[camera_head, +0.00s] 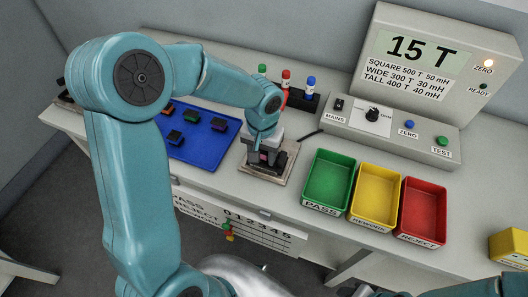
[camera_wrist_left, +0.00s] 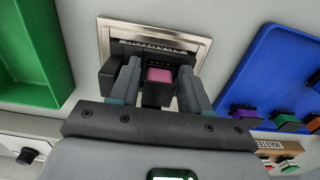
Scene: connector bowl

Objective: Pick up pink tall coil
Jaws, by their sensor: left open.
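The pink coil (camera_wrist_left: 159,75) sits in a black holder on a metal-framed plate (camera_wrist_left: 106,38). In the head view it is mostly hidden by my left gripper (camera_head: 263,155), which points down over the plate (camera_head: 284,174). In the wrist view the fingers of my left gripper (camera_wrist_left: 160,78) are open, one on each side of the pink coil. I cannot tell whether either finger touches it. My right gripper is not in view.
A blue tray (camera_head: 196,152) with several coloured coils lies left of the plate. Green (camera_head: 328,180), yellow (camera_head: 376,192) and red (camera_head: 423,207) bins stand to the right. The tester (camera_head: 422,62) reads 15 T behind them. Small coloured posts (camera_head: 286,79) stand at the back.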

